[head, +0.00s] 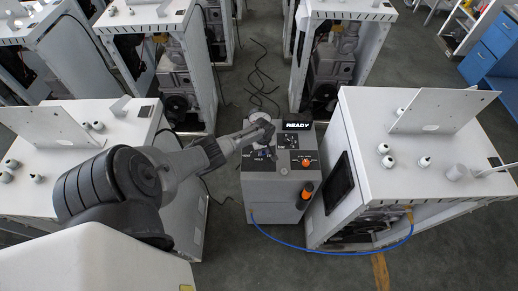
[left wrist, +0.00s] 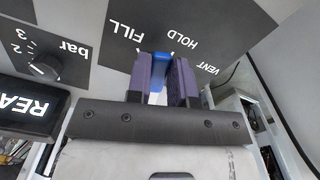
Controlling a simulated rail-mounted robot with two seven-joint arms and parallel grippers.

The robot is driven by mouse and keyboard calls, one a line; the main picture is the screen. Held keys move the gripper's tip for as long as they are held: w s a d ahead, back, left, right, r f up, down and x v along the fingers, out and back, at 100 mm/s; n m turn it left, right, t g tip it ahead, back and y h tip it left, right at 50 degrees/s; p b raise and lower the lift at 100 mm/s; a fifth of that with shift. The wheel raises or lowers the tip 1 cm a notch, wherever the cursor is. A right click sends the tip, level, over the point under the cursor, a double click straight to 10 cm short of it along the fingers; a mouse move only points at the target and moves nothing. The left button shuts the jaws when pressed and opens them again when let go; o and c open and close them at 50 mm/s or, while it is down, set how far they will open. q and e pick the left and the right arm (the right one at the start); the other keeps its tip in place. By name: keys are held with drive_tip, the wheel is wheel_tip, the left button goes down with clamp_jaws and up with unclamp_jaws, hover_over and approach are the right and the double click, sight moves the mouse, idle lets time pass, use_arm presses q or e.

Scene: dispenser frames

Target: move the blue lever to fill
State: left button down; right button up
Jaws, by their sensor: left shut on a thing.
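The blue lever (left wrist: 162,68) shows in the left wrist view between the two purple fingers of my left gripper (left wrist: 163,80). The fingers are shut on it. The visible part of the lever lies near the gap between the FILL and HOLD labels on the dark panel (left wrist: 150,22); its exact setting is hard to tell. In the head view my left gripper (head: 262,138) is over the top of the grey dispenser unit (head: 272,205), and it hides most of the lever there. My right gripper is not in view.
A READY display (head: 297,125) stands at the unit's back edge. A knob with a bar scale (left wrist: 44,66) is beside the lever panel. An orange knob (head: 306,162) is on the unit's right. White cabinets (head: 370,170) flank the unit closely. A blue hose (head: 330,252) runs along the floor.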

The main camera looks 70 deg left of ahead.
use_arm(q)
drive_tip(key=w+n, duration=0.1)
drive_tip(key=n, duration=0.1)
drive_tip(key=shift+w+n, duration=0.3)
drive_tip(key=shift+w+a+n, duration=0.15)
drive_tip(key=shift+w+n, duration=0.4)
drive_tip(key=shift+n, duration=0.45)
drive_tip(key=shift+w, duration=0.1)
drive_tip(key=c, duration=1)
unclamp_jaws()
